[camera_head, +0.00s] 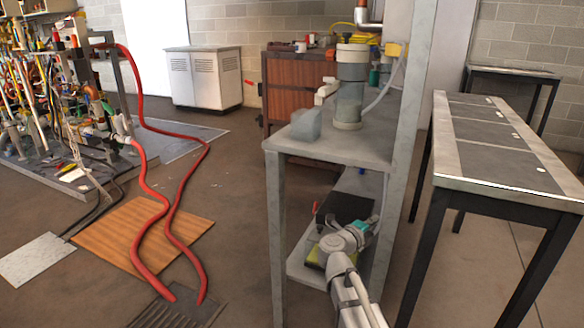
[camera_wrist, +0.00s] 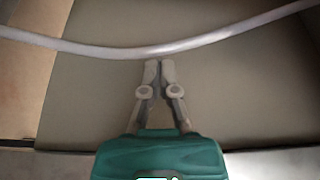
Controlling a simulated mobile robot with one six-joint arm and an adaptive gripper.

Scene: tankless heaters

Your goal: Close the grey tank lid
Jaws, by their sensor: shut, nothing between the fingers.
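My gripper (camera_wrist: 159,68) is shut and empty in the wrist view, its fingertips together just below a pale curved hose (camera_wrist: 165,50). A plain grey-brown surface fills the view behind the fingers; I cannot tell whether it is part of a tank lid. In the head view my arm reaches into the space under the grey stand's top, and the fingertips cannot be made out. A dark panel or box (camera_head: 338,205) is beside my wrist there. No lid is clearly identifiable.
The grey stand (camera_head: 277,230) has a post at its right and a lower shelf (camera_head: 302,270). A dark-topped table (camera_head: 500,170) is at the right. Red hoses (camera_head: 150,190) cross the floor at the left, over a wooden board (camera_head: 110,235).

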